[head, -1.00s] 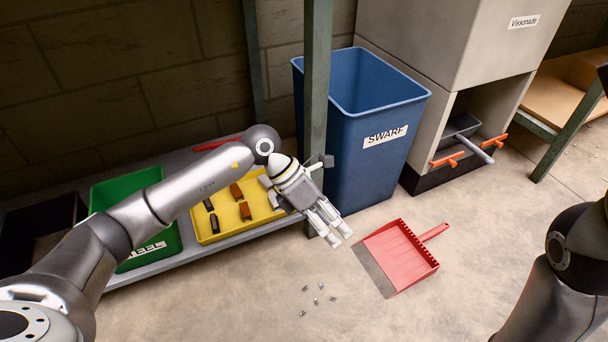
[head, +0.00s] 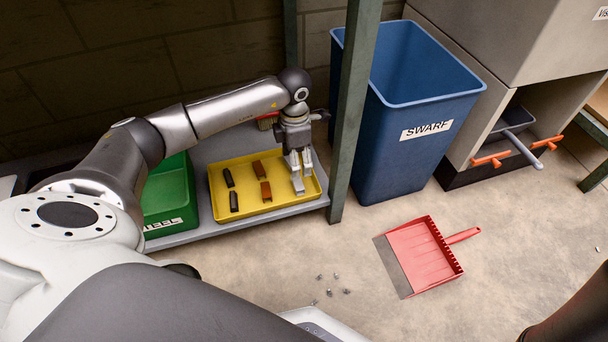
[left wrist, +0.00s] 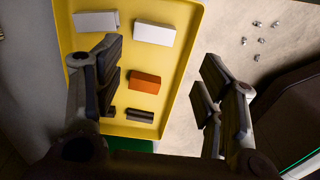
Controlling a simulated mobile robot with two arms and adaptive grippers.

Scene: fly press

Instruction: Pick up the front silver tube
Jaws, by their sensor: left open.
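The yellow tray (head: 222,190) stands on the low grey shelf. In the left wrist view the tray (left wrist: 62,52) holds two silver tubes near its far end. The one on the floor side is the front silver tube (left wrist: 154,32); the back silver tube (left wrist: 96,22) lies left of it. In the head view my left gripper (head: 298,175) points down over the tray's right end and hides most of the silver tubes. In the left wrist view its fingers (left wrist: 165,90) are open, with nothing held between them. My right gripper is out of view.
Copper-brown pieces (head: 266,191) and dark pieces (head: 234,202) share the tray. A green bin (head: 168,195) stands left of it. A green post (head: 352,110) and the blue swarf bin (head: 395,160) stand right. A red dustpan (head: 422,255) and small scraps (head: 330,292) lie on the floor.

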